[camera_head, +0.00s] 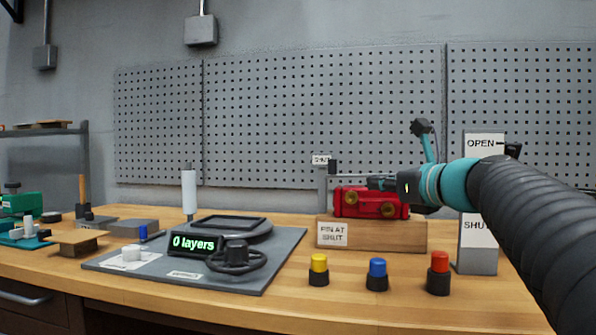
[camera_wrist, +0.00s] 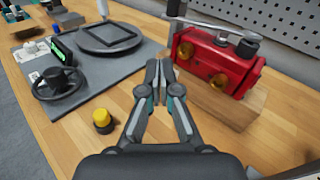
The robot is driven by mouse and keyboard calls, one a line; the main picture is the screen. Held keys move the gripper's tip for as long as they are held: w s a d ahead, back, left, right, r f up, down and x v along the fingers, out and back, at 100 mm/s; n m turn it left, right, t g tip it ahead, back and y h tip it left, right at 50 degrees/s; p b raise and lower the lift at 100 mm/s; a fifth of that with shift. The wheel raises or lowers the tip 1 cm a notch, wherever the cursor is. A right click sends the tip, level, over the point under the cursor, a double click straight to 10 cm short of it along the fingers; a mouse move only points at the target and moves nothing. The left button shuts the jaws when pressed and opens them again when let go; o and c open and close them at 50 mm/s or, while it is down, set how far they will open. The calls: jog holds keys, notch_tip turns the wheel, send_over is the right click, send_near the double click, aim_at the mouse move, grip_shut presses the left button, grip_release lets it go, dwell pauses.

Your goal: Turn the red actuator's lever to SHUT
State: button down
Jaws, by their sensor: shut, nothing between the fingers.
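The red actuator (camera_head: 352,205) sits on a wooden block in the head view, and it fills the upper right of the wrist view (camera_wrist: 214,66). Its grey lever (camera_wrist: 205,24) runs from a hub (camera_wrist: 248,47) on top toward the upper left, ending in a dark handle (camera_wrist: 176,8). In the head view the handle (camera_head: 333,167) stands close to a small SHUT label (camera_head: 321,160). My gripper (camera_wrist: 162,68) is shut and empty, left of the actuator in the wrist view, apart from the lever. In the head view my gripper (camera_head: 382,184) overlaps the actuator and hides part of the lever.
A grey post (camera_head: 478,261) with OPEN and SHUT labels stands right; its black pointer (camera_head: 512,150) is beside OPEN. Yellow (camera_head: 318,262), blue (camera_head: 377,268) and red (camera_head: 439,262) buttons stand in front. A grey board (camera_head: 105,263) with a handwheel (camera_head: 236,262) lies left.

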notch_tip(320, 180, up, 2)
jog(key=w+d+m, duration=0.1)
jog(key=w+m, duration=0.1)
jog(key=p, duration=0.2)
send_near(335, 166)
jog(key=shift+t, duration=0.4)
jog(key=x, duration=0.7)
jog(key=shift+a+f, duration=0.15)
jog(key=shift+f, duration=0.2)
